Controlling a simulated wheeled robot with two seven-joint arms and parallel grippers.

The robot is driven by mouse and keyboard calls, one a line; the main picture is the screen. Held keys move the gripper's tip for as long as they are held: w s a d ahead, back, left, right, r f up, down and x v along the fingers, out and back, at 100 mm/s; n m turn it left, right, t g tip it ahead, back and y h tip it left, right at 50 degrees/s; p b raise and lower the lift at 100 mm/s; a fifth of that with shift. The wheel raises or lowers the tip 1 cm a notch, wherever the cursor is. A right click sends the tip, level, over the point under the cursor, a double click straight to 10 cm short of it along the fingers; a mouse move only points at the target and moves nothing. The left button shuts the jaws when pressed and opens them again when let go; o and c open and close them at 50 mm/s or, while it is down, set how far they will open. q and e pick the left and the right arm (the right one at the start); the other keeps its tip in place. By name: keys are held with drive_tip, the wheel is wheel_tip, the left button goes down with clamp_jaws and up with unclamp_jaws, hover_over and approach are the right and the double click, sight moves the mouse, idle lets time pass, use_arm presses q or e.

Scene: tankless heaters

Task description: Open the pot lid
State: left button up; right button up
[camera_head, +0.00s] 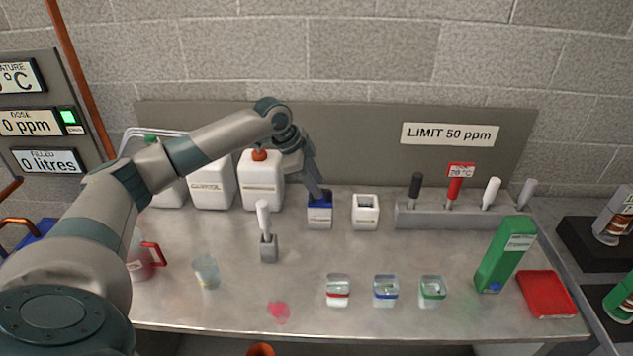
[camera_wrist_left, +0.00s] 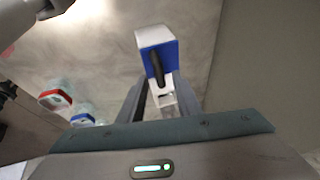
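The pot (camera_head: 320,222) is a small white box with a blue lid (camera_head: 320,210), standing on the metal bench. In the left wrist view the blue lid (camera_wrist_left: 172,62) carries a dark upright handle (camera_wrist_left: 157,68). My left gripper (camera_head: 318,192) reaches down from behind and above to the lid. In the left wrist view its two fingers are apart (camera_wrist_left: 161,100), with the handle lying in line with the gap; contact with it cannot be made out. My right gripper is out of view.
A white open-topped box (camera_head: 366,212) stands close to the right of the pot. White jugs (camera_head: 262,185) stand to the left, and a rack (camera_head: 450,216) with several probes to the right. Small lidded jars (camera_head: 386,291), a green carton (camera_head: 505,256) and a red tray (camera_head: 546,294) are nearer the front.

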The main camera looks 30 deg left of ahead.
use_arm(q)
drive_tip(key=shift+w+f, duration=0.15)
drive_tip(key=shift+f, duration=0.25)
drive_tip(key=shift+d, duration=0.1)
clamp_jaws()
drive_tip(key=shift+r, duration=0.1)
